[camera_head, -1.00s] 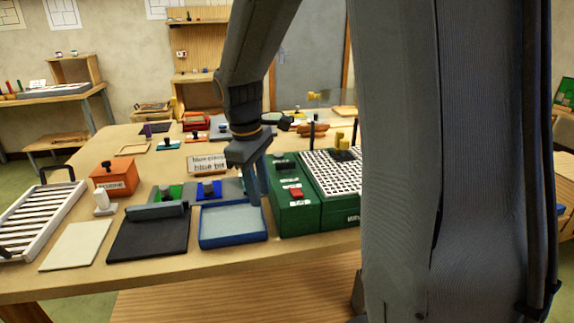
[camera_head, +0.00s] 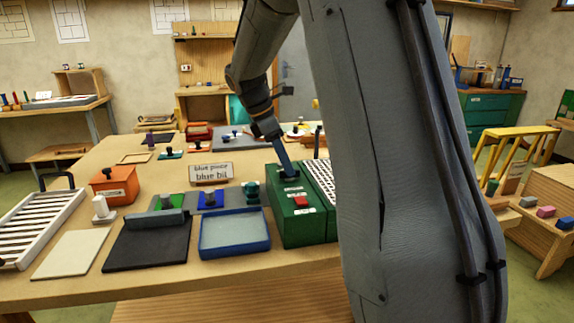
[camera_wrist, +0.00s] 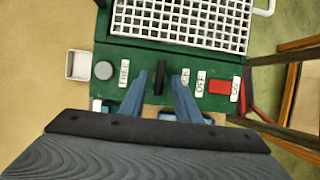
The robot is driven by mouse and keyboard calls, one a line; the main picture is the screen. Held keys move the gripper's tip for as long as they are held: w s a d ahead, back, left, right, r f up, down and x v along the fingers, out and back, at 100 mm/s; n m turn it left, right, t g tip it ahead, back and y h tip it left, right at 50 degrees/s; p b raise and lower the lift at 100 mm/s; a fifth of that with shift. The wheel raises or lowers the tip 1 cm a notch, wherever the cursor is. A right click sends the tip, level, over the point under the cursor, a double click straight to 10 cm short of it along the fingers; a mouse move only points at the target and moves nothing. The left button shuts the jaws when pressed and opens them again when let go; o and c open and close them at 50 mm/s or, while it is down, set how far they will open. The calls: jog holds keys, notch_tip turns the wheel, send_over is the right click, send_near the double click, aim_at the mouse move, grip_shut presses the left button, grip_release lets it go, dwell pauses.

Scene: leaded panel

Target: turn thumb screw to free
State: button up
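The thumb screw (camera_wrist: 159,80) shows in the wrist view as a black upright bar on the green machine (camera_wrist: 115,58), between a "FREE" label (camera_wrist: 124,74) on its left and a "LOCK" label (camera_wrist: 185,77) on its right. My gripper (camera_wrist: 159,76) is open, with one blue finger on each side of the screw and a gap to each. In the head view my gripper (camera_head: 288,172) points down at the top of the green machine (camera_head: 290,228), and the screw is hidden there by the fingers.
A red switch (camera_wrist: 220,86) between "OFF" and "ON" labels sits right of the screw. A white grid (camera_wrist: 180,22) lies behind. A grey round knob (camera_wrist: 103,70) is at left. A blue tray (camera_head: 234,250) and black mat (camera_head: 135,255) lie left of the machine.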

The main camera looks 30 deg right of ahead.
jog(key=shift+d+f, duration=0.25)
jog(key=shift+f, duration=0.4)
grip_shut()
